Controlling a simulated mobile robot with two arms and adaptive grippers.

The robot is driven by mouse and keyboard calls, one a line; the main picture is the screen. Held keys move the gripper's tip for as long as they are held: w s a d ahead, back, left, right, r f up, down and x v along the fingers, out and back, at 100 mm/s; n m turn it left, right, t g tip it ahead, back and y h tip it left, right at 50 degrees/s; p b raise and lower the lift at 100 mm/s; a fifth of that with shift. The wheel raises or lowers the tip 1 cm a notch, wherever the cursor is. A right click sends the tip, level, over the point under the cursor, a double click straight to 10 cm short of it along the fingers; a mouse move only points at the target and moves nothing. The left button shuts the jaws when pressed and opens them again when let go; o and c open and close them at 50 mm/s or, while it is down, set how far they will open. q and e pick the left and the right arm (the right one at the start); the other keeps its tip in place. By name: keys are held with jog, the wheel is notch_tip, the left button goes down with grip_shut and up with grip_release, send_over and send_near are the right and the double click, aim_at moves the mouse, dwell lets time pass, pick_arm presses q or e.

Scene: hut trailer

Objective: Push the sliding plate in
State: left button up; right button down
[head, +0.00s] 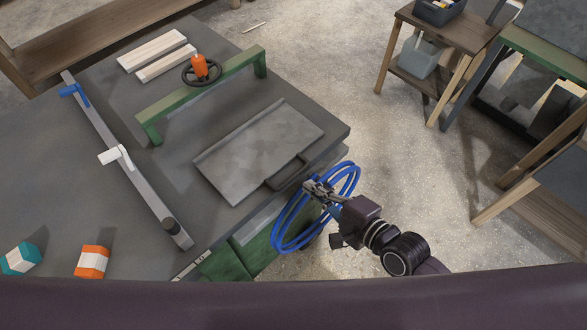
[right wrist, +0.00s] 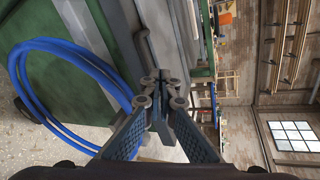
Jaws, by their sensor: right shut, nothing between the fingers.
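The sliding plate (head: 255,145) is a flat grey metal sheet lying on the grey workbench top, in front of a green raised bar. Its dark handle (head: 287,173) is on the edge nearest my right arm. My right gripper (head: 311,187) is shut and empty, just off the bench's edge and close to the handle. Whether it touches the handle cannot be told. In the right wrist view the closed fingertips (right wrist: 160,80) point toward the bench edge. My left gripper is out of view.
A coiled blue hose (head: 283,238) hangs at the bench side, around and below my right gripper. The green bar (head: 200,94) spans the bench behind the plate.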

aim_at(245, 126)
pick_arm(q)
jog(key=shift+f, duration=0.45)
pick_arm(e)
jog(key=w+a+f+m, duration=0.1)
jog(key=w+m, duration=0.1)
jog(key=m, duration=0.2)
jog(key=w+a+f+m, duration=0.1)
jog(key=w+a+m, duration=0.1)
jog(key=m, duration=0.3)
jog(key=w+a+f+m+y, duration=0.1)
jog(key=w+m, duration=0.3)
jog(key=shift+w+a+f+m, duration=0.2)
jog(key=shift+a+f+m, duration=0.05)
jog(key=shift+f+m, duration=0.05)
